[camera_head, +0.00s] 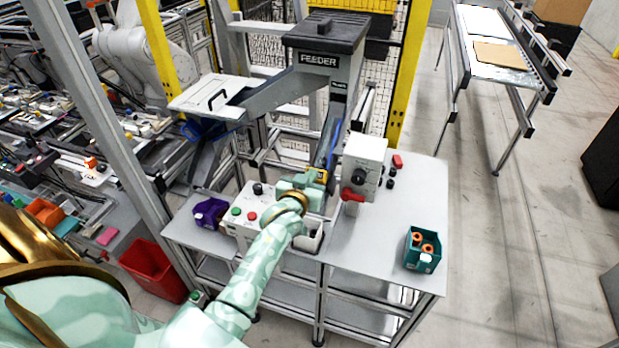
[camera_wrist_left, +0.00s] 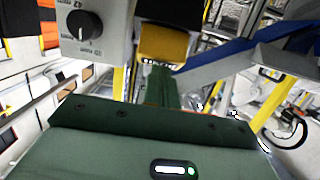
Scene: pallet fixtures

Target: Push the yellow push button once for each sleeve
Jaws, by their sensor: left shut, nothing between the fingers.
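The yellow push button (camera_head: 322,175) is by the foot of the feeder chute in the head view, mostly hidden by my left gripper. In the left wrist view the yellow button (camera_wrist_left: 163,45) shows large, just past my fingertips. My left gripper (camera_head: 313,182) is shut and empty, its fingers (camera_wrist_left: 160,82) pointing at the button. Fingers and button look very close; I cannot tell whether they touch or whether the button is pressed in. Two orange sleeves (camera_head: 417,238) (camera_head: 428,249) stand in a teal bin (camera_head: 420,264) on the table's right. My right gripper is not in view.
A white box (camera_head: 364,152) with a black knob and red handle stands right of my left gripper. A control panel (camera_head: 235,228) with green and red buttons and a purple bin (camera_head: 208,216) lie left. The feeder (camera_head: 325,60) rises behind. The table (camera_head: 370,245) is clear before the teal bin.

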